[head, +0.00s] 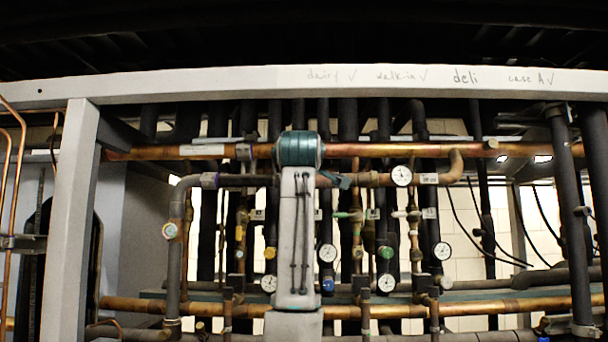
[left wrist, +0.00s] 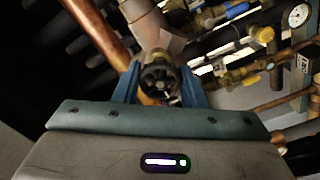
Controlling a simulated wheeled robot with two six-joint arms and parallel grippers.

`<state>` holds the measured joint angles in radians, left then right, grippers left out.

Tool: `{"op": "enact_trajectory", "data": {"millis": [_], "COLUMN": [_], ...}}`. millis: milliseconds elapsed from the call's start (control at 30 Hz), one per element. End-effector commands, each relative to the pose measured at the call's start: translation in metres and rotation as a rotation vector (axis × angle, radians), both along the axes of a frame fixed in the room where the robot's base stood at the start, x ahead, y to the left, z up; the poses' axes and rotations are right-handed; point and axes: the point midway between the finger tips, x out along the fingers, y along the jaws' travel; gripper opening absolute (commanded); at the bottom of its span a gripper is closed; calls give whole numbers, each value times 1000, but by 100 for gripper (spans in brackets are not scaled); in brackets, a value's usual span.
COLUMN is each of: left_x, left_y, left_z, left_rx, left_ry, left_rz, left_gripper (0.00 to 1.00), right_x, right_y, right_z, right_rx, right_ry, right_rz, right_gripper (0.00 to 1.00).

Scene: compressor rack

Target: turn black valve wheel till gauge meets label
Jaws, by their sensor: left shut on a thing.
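In the left wrist view the black valve wheel (left wrist: 160,78) sits on the end of a grey valve body. My left gripper (left wrist: 160,88) has its blue fingers on either side of the wheel, shut on it. In the head view I cannot make out the wheel; my grey and teal arm stands upright in the middle and covers part of the pipes. A white round gauge (head: 401,175) is on the upper pipe, with a white label (head: 428,178) just to its right. Its needle is too small to read. My right gripper is in neither view.
A copper pipe (head: 400,150) runs across the upper rack. Several more gauges, such as one at lower right (head: 442,250), and coloured valves, such as a blue one (head: 328,285), crowd the pipes. A grey frame post (head: 72,220) stands at left.

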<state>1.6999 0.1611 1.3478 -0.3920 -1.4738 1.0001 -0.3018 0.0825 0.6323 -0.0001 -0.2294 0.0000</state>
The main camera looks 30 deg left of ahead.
Motion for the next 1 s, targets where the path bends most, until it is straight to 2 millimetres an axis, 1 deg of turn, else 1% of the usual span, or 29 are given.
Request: {"op": "enact_trajectory", "data": {"millis": [33, 67, 100, 167, 433, 567, 667, 800, 1000], "left_x": [0, 0, 0, 0, 0, -8, -22, -47, -78], "left_y": [0, 0, 0, 0, 0, -5, -14, -30, -48], "left_z": [-1, -1, -1, -1, -1, -2, -4, -4, -3], "left_rx": [0, 0, 0, 0, 0, 1, 1, 0, 0], "left_ry": [2, 2, 2, 2, 1, -2, -3, -4, -2], "left_rz": [1, 0, 0, 0, 1, 0, -2, -2, -1], "left_gripper": [15, 41, 49, 59, 59, 59, 59, 59, 59], "right_x": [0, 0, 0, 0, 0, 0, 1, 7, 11], "right_y": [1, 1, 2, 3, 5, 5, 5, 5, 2], "right_z": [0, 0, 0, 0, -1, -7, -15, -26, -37], "right_rx": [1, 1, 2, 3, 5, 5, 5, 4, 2], "right_ry": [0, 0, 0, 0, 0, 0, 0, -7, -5], "right_rz": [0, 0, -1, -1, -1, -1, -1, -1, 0], "right_gripper": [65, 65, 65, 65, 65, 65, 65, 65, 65]}}
